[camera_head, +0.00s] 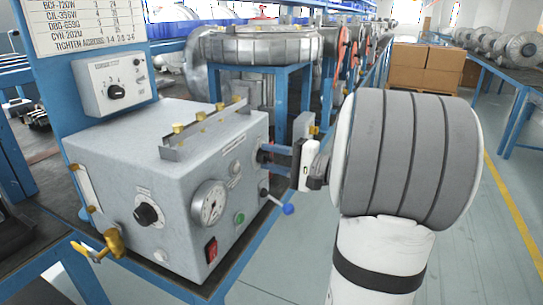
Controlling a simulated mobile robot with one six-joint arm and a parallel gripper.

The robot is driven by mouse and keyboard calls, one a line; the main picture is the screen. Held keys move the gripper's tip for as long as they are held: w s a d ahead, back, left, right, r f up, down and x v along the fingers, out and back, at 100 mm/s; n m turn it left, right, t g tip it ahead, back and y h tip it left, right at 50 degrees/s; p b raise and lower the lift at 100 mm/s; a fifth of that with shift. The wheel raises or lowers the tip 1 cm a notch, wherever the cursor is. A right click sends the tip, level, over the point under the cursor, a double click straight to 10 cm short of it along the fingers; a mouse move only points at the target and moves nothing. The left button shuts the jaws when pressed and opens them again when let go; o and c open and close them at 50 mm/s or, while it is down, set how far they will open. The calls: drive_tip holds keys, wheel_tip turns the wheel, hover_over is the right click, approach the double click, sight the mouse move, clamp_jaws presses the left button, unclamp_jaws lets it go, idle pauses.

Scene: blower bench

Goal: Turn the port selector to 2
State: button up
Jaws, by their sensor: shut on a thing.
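A grey metal test box (140,160) stands on the blue-framed bench at the left. My gripper (266,157) reaches in from the right and is shut on a small dark knob at the box's right-hand face. The fingers hide most of this knob, so its pointer and setting cannot be seen. I cannot read a label that names it as the port selector. Another black knob (148,214) with a white mark is on the box's left front face, and a black dial knob (117,91) is on the grey panel above.
The box carries a gauge (209,203), a red switch (211,250), a green button (239,218), a blue-tipped lever (288,209) just below my gripper, and a brass valve (112,243). A rail with brass knobs (202,127) lies on top. Floor at the right is clear.

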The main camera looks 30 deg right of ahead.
drive_tip(key=m+p, duration=0.4)
drive_tip(key=shift+r+m, duration=0.1)
drive_tip(key=shift+m, duration=0.3)
drive_tip(key=shift+m+p, duration=0.8)
drive_tip(key=shift+m, duration=0.1)
drive_tip(key=shift+m+p, duration=0.3)
drive_tip(key=shift+s+f, duration=0.1)
drive_tip(key=shift+f, duration=0.15)
drive_tip(key=o, duration=1)
drive_tip(key=shift+r, duration=0.1)
drive_tip(key=v, duration=0.7)
drive_tip(key=shift+s+d+p, duration=0.25)
drive_tip(key=shift+s+p, duration=0.1)
